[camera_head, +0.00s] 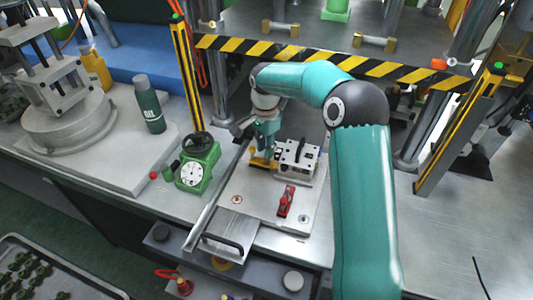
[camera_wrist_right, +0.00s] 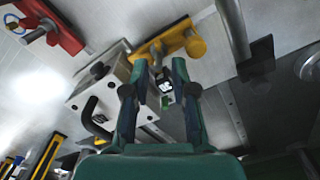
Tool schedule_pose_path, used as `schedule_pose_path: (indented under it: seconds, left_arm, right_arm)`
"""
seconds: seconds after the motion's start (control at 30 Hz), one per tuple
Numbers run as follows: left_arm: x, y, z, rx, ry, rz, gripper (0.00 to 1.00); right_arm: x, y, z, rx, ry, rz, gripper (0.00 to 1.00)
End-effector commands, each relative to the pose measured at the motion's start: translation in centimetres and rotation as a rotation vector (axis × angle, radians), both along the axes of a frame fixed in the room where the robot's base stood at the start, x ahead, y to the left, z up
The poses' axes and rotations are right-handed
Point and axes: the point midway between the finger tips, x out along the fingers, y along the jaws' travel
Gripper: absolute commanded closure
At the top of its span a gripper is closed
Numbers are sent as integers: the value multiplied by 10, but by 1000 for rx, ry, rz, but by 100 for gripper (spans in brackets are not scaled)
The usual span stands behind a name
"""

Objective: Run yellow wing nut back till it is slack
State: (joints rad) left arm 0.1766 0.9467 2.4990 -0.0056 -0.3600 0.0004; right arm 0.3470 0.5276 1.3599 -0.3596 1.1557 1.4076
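The yellow clamp piece with its rounded yellow knob (camera_wrist_right: 195,47) lies beside the metal mould block in the right wrist view. In the head view the yellow part (camera_head: 260,166) shows at the left of the block, partly covered by my gripper. I cannot clearly make out the wing shape of the nut. My right gripper (camera_wrist_right: 158,62) has its two fingers apart, with the tips just short of the yellow piece. A small dark and white part (camera_wrist_right: 163,86) shows between the fingers; I see no contact with it. The right gripper (camera_head: 264,146) points down in the head view. My left gripper is not in view.
The mould block (camera_head: 298,160) with a black handle stands on a light plate. A red clamp (camera_head: 286,201) is in front of it. A striped press beam (camera_head: 330,59) crosses behind.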

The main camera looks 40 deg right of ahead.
Motion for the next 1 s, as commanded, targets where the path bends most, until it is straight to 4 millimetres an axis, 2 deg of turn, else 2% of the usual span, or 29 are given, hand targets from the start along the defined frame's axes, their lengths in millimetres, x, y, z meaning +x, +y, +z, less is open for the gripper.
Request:
schedule_pose_path:
  seconds: [0.1, 0.23, 0.6, 0.63, 0.77, 0.8, 1.0]
  left_arm:
    - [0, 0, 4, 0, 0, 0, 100]
    - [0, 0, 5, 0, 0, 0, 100]
    - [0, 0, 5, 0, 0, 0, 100]
    - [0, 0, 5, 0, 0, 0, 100]
    - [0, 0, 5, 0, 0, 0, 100]
    - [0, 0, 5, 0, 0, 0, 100]
    - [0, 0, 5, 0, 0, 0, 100]
  right_arm:
    - [-1, 0, -18, 0, 3, 0, 74]
    - [0, 0, -30, 0, 2, 1, 74]
    - [0, 0, -36, -1, 0, 1, 74]
    - [0, 0, -36, -1, 0, 1, 76]
    - [1, 1, -36, -1, -1, 1, 97]
    - [1, 1, -36, -1, -1, 1, 100]
    - [0, -3, -36, -1, -4, 0, 100]
